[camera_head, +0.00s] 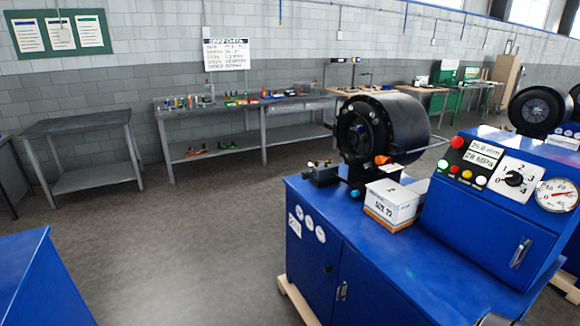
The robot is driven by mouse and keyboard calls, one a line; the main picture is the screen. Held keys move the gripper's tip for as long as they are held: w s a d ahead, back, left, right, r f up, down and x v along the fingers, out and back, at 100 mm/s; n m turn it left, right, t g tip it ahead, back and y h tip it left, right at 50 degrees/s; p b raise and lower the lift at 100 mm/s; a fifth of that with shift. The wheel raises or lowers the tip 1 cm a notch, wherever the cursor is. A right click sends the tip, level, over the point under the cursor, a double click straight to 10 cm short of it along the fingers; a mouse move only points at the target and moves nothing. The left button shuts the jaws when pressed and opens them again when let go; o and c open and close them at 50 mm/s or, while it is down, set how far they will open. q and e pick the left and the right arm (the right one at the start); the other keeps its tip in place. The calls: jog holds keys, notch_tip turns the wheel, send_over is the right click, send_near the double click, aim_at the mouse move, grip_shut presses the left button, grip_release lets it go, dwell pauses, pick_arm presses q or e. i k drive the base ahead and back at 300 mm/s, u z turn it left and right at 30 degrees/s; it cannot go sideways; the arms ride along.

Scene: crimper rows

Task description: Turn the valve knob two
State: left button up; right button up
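A black knob (514,179) sits on a white square dial plate with numbers around it, on the sloped panel of the blue machine (385,262) at the right. Which number the knob points to is too small to tell. A round pressure gauge (557,195) is right of the knob. Left of it are a red mushroom button (457,142), several small coloured buttons and displays reading about 25.0 mm and 28 MPa.
A black crimping head (410,128) and a white box (395,200) stand on the machine's top, left of the panel. A blue cabinet (40,282) fills the lower left corner. Grey workbenches (245,104) line the wall. The floor (200,235) between is clear.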

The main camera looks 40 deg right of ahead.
aim_at(306, 175)
jog(key=z, duration=0.35)
jog(key=i, duration=1.1)
jog(key=z, duration=1.55)
jog(key=i, duration=0.75)
jog(key=z, duration=0.85)
